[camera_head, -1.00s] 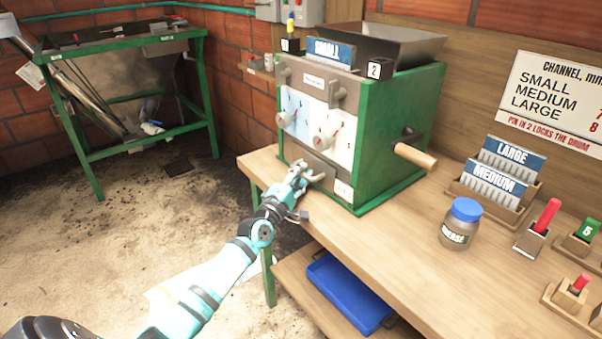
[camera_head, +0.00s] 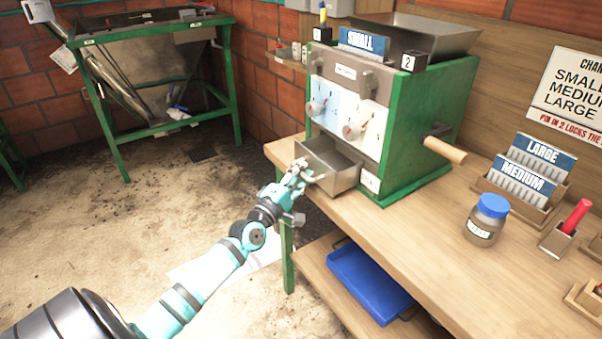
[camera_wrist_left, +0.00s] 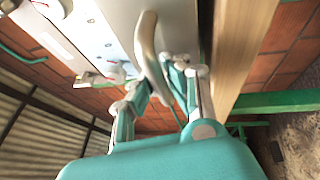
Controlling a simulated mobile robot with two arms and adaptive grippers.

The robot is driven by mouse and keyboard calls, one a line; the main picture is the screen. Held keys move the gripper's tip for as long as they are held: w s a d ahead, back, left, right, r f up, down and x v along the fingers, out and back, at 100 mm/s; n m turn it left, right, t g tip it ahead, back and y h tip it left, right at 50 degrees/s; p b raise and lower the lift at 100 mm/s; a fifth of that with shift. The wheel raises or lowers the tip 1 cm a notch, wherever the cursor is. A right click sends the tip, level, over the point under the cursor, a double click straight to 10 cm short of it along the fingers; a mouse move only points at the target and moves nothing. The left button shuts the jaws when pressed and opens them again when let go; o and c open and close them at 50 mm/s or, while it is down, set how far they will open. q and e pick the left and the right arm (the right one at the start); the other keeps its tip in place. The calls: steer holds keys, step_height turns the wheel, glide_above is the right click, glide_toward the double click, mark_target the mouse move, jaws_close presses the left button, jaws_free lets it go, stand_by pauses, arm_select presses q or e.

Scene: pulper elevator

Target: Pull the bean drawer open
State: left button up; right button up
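The metal bean drawer (camera_head: 343,181) at the bottom front of the green pulper (camera_head: 425,125) stands partly open, and its hollow inside shows from above. Its curved handle (camera_head: 317,178) is on the front face. My left gripper (camera_head: 302,172) is at the handle. In the left wrist view the pale handle (camera_wrist_left: 150,60) passes between the fingers of my left gripper (camera_wrist_left: 155,85), which are closed around it. The exact contact is partly hidden by the fingers. My right gripper is not in view.
The wooden bench (camera_head: 405,215) holds a blue-lidded jar (camera_head: 487,220) and the LARGE and MEDIUM plates in racks. A crank with a wooden handle (camera_head: 444,150) sticks out on the pulper's right. A blue tray (camera_head: 368,285) lies on the shelf below. The floor at left is mostly clear.

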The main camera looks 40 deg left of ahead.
arm_select(q)
steer(key=shift+o, duration=0.7)
steer(key=shift+s, duration=0.1)
steer(key=shift+s+f, duration=0.15)
steer(key=shift+s, duration=0.1)
steer(key=s+f, duration=0.1)
steer(key=s, duration=1)
steer(key=shift+s+d+f, duration=0.15)
steer(key=shift+d+f, duration=0.15)
steer(key=shift+f, duration=0.1)
steer(key=shift+f, duration=0.15)
